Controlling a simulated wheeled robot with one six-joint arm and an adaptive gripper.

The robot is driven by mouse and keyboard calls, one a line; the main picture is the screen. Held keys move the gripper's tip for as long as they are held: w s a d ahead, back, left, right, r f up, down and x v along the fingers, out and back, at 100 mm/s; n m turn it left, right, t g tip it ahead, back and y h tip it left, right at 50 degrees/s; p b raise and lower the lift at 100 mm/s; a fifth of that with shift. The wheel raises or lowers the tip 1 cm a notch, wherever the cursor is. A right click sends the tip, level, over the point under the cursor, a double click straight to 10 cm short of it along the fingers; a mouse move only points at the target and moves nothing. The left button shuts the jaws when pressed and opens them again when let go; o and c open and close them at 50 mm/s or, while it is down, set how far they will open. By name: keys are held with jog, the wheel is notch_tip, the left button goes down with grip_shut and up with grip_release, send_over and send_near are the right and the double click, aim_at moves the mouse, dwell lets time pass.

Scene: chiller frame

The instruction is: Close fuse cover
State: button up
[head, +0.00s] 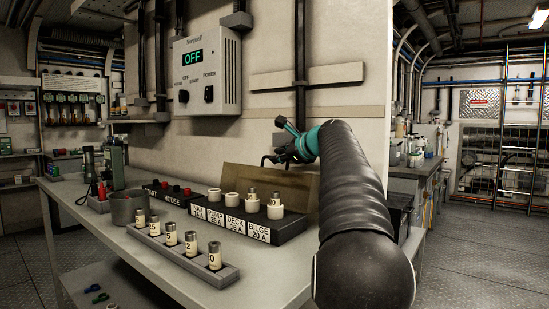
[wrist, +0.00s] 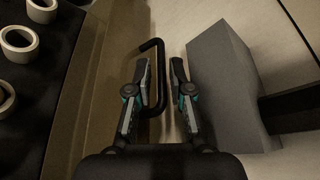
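The fuse box (head: 262,232) sits on the bench with a row of round white holders and labels such as PUMP, DECK and BILGE. Its brown see-through fuse cover (head: 240,178) stands raised at the back, tilted toward the wall; it also shows in the wrist view (wrist: 115,80). The cover's black bent handle (head: 268,160) sticks up from its top edge. My gripper (head: 280,150) is at the handle.
A rack of several fuses (head: 180,254) stands at the bench front, with a metal pot (head: 128,207) to its left. The control box (head: 207,75) on the wall reads OFF. A grey block (wrist: 222,80) lies just right of my fingers in the wrist view.

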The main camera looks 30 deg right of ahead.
aim_at(269, 178)
jog(key=shift+x, duration=2.05)
grip_shut()
jog(key=shift+d, duration=0.25)
jog(key=shift+s+a+r, duration=0.1)
jog(key=shift+a, duration=0.15)
